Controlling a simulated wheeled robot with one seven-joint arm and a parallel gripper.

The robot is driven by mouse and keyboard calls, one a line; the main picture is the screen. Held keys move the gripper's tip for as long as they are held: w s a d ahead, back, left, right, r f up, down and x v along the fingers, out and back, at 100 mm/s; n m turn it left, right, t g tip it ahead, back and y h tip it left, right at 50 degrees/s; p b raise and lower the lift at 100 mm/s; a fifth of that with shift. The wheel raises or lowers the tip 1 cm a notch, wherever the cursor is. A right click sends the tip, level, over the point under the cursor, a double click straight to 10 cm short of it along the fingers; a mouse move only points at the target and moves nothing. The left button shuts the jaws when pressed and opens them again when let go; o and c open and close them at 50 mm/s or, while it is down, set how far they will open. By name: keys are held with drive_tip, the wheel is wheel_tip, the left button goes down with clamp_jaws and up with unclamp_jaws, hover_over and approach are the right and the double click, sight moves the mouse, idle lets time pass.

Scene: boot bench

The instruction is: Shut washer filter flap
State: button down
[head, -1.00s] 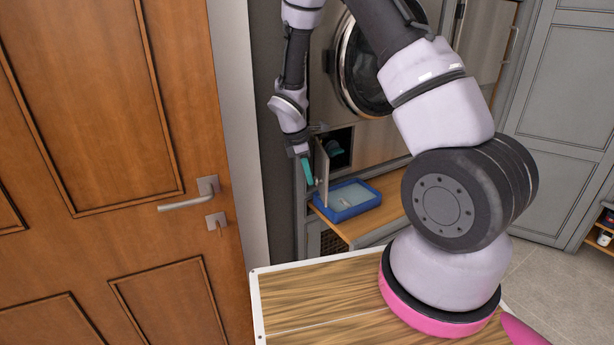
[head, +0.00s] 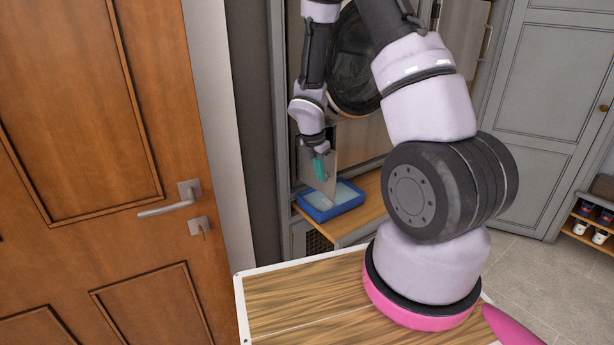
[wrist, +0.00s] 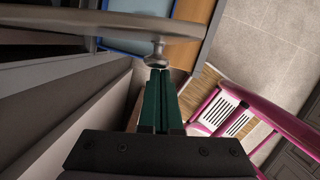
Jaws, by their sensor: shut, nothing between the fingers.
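The washer filter flap (head: 345,143) is a pale grey panel low on the washer front, above a blue tray. In the head view it now faces me more broadly and hides the filter opening; I cannot tell from there how wide its gap is. In the wrist view the flap (wrist: 90,20) crosses the top edge-on, with a small round knob (wrist: 157,60) on its near face. My gripper (head: 319,172) has teal fingers, shut and empty, in front of the flap. In the wrist view the fingertips (wrist: 157,72) are at the knob, touching or nearly so.
The blue tray (head: 312,212) stands on a wooden bench board (head: 365,215) below the flap. The round washer door (head: 355,65) is above. A brown wooden door (head: 95,150) with a lever handle stands at the left. Tiled floor (head: 530,275) is clear at the right.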

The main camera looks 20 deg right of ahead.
drive_tip(key=w+d+n+t+y, duration=0.1)
drive_tip(key=w+d+n, duration=0.6)
drive_tip(key=w+d, duration=0.3)
drive_tip(key=shift+w+d, duration=0.15)
drive_tip(key=shift+d, duration=1.1)
